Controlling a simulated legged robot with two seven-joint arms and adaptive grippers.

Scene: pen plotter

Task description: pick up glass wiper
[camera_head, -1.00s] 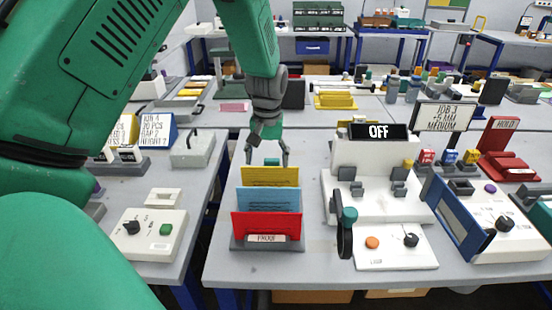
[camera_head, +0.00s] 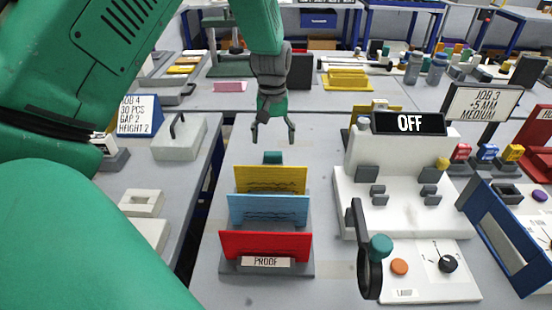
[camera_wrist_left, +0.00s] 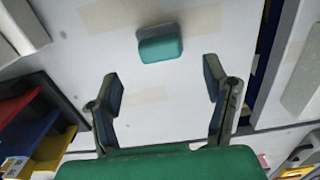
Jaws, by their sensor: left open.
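A small teal block, which looks like the glass wiper (camera_head: 272,157), lies on the grey table behind the card rack. In the left wrist view the teal block (camera_wrist_left: 160,46) lies by itself on the table, beyond the fingertips and roughly centred between them. My left gripper (camera_head: 273,134) points down above the table near the block. Its two fingers are spread, with nothing between them in the left wrist view (camera_wrist_left: 164,84). The fingers do not touch the block. My right gripper is not in view.
A rack with yellow (camera_head: 270,179), blue (camera_head: 268,210) and red (camera_head: 264,245) cards stands in front of the block. A white machine with an OFF display (camera_head: 408,123) stands to the right. A gap separates the left table with a grey box (camera_head: 178,145).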

